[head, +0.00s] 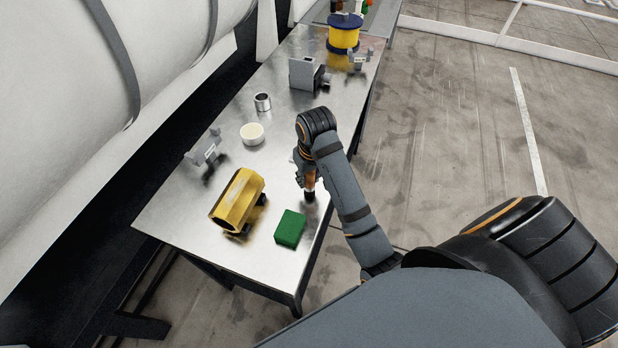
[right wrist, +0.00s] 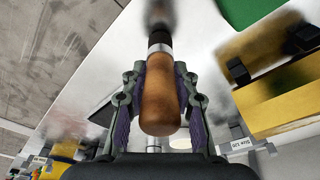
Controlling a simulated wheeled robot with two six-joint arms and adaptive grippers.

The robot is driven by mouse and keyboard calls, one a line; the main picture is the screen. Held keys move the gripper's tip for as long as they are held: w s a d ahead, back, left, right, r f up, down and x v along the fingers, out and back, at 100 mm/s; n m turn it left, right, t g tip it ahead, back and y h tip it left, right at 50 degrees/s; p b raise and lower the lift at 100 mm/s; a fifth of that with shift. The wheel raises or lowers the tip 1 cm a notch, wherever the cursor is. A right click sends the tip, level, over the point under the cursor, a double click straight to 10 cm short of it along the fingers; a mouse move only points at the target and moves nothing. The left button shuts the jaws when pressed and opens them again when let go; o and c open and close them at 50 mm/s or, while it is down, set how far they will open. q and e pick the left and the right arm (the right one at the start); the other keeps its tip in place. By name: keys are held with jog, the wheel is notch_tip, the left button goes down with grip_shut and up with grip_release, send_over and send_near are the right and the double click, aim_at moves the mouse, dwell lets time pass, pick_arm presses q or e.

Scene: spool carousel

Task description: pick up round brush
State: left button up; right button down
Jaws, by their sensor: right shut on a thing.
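The round brush (right wrist: 160,93) has a brown wooden handle, a metal ferrule and a dark bristle end. In the right wrist view its handle lies between the fingers of my right gripper (right wrist: 160,105), which is shut on it. In the head view my right gripper (head: 305,172) is over the right edge area of the metal table (head: 180,222). The brush (head: 310,184) shows partly below it, roughly upright with its dark end down. I cannot tell if that end touches the table. My left gripper is not in view.
A green block (head: 290,228) and a yellow hexagonal piece (head: 238,200) lie near the brush. A white bowl (head: 252,133), a metal ring (head: 262,101), a grey device (head: 305,74) and a yellow spool (head: 344,33) stand farther back. A grey bracket (head: 204,149) is at the left edge.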

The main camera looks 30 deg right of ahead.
jog(key=r+p, duration=0.2)
jog(key=r, duration=0.1)
jog(key=d+r+p, duration=0.1)
jog(key=r+p, duration=0.1)
jog(key=shift+s, duration=0.2)
jog(key=s+d+r+p, duration=0.6)
jog(key=s+d+r, duration=0.1)
jog(key=d, duration=0.3)
jog(key=shift+s+d+r, duration=0.15)
jog(key=shift+d+r, duration=0.2)
jog(key=shift+r, duration=0.05)
